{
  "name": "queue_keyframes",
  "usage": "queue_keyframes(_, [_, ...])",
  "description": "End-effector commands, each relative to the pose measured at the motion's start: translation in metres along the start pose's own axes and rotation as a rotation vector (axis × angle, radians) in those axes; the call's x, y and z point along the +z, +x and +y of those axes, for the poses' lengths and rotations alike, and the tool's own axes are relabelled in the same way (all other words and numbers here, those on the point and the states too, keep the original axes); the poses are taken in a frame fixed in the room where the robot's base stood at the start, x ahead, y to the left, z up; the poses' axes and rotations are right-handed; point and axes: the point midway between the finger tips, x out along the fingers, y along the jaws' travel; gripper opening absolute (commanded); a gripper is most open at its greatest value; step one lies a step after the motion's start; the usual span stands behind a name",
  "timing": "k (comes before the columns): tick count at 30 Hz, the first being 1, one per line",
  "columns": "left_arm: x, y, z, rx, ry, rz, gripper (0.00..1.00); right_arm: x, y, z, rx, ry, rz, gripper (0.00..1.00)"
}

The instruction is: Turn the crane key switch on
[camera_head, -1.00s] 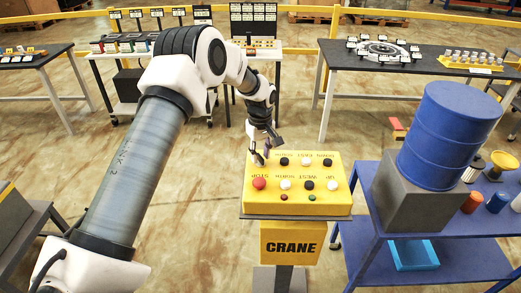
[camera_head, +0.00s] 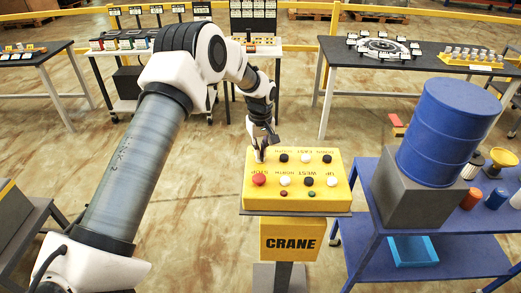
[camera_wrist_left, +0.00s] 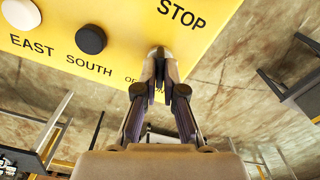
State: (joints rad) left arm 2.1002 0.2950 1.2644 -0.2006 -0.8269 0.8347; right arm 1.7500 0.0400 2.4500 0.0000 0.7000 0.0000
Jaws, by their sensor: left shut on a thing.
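The yellow crane control box (camera_head: 322,205) stands on a post with a CRANE sign (camera_head: 291,241). My left gripper (camera_head: 260,154) reaches down to the box's far left corner. In the left wrist view, its two fingertips (camera_wrist_left: 161,57) are together at the panel edge, beside a partly covered label starting "OF". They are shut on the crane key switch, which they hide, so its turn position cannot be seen. The red STOP button (camera_head: 259,179) is nearer on the same panel. My right gripper is not in view.
Black and white buttons, including a black one (camera_wrist_left: 90,39) near SOUTH, lie close to the fingers. A blue cart (camera_head: 455,245) with a blue barrel (camera_head: 447,130) stands to the right. A dark table (camera_head: 400,70) stands behind.

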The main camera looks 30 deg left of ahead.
Motion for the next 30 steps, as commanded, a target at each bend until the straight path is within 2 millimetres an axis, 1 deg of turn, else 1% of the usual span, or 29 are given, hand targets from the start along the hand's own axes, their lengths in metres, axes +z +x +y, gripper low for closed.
queue_keyframes(8, [0.0,0.0012,-0.0003,-0.001,0.218,0.0,0.0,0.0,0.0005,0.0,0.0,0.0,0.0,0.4])
queue_keyframes(21, [0.0,0.0013,-0.0001,-0.001,0.63,0.0,0.0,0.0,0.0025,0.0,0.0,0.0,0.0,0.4])
queue_keyframes(30, [0.0,0.0012,0.0,0.0,0.839,0.0,0.0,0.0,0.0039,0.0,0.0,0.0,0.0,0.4])
